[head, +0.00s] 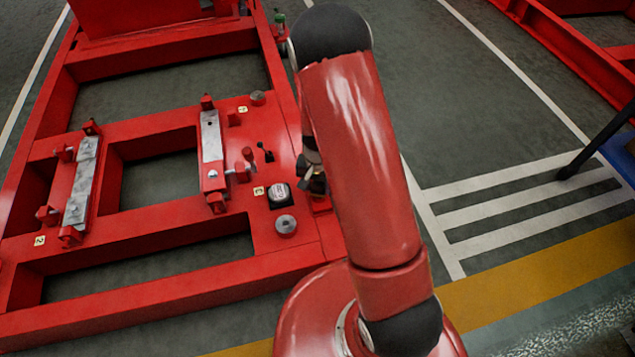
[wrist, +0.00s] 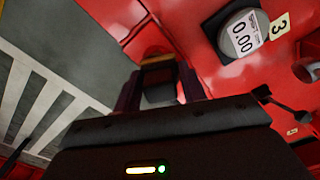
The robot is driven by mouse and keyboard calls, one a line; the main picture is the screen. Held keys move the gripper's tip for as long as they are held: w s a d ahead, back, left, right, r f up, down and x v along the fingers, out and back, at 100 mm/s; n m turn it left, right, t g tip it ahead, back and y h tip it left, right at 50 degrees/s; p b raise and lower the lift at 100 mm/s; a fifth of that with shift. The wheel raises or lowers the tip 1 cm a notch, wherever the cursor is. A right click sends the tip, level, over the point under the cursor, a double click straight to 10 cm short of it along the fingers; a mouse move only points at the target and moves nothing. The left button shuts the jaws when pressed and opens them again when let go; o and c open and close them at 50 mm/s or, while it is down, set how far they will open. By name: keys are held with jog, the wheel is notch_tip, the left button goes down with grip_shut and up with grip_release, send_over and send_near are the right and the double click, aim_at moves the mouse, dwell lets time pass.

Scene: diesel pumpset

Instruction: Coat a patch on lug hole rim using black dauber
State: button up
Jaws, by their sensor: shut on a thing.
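My gripper (wrist: 160,84) is shut on a small piece (wrist: 160,92) that shows grey with a brownish top between the fingers. I cannot make out whether it is the black dauber, as most of it is hidden. In the head view my gripper (head: 314,180) is partly behind my arm, over the right edge of the red frame (head: 160,237). A small black object (head: 264,152) lies on the frame left of it; it also shows in the wrist view (wrist: 281,104). A red part lies just beyond the fingertips; I cannot make out a lug hole rim.
A round gauge reading 0.00 (wrist: 242,34) sits on a black base beside tag 3 (wrist: 280,26); it is also in the head view (head: 279,194). Clamp blocks with metal strips (head: 82,182) (head: 211,137) stand on the frame. Grey floor with white stripes (head: 520,205) lies right.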

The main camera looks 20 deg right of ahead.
jog(key=shift+s, duration=1.05)
jog(key=shift+w, duration=1.65)
notch_tip(320, 180, up, 8)
jog(key=p, duration=0.5)
jog(key=w, duration=1.2)
jog(key=shift+f, duration=0.1)
